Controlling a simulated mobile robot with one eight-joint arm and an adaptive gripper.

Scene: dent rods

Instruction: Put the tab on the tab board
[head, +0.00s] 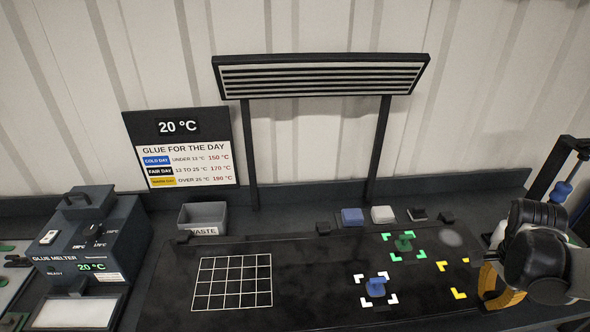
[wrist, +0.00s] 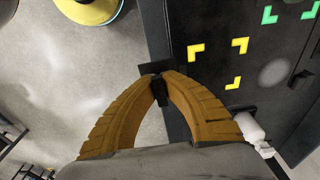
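My gripper (head: 492,290) is at the right end of the bench, its yellow fingers partly behind my dark wrist. In the wrist view, the fingertips (wrist: 157,76) close on a small black tab (wrist: 155,68) with a flat head and a stem between the fingers. It is over the bench's edge, left of the yellow corner marks (wrist: 218,62). I cannot tell its height. The dark work surface (head: 320,285) carries a blue tab (head: 376,287) inside white marks and a green tab (head: 404,242) inside green marks. The yellow marks (head: 453,278) are empty. I cannot tell which part is the tab board.
Along the back stand a grey waste bin (head: 203,217), a blue block (head: 352,217), a white block (head: 383,214) and small black pieces (head: 417,214). A glue melter (head: 92,240) is at left. A white bottle-like object (wrist: 254,132) lies close to the right finger.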

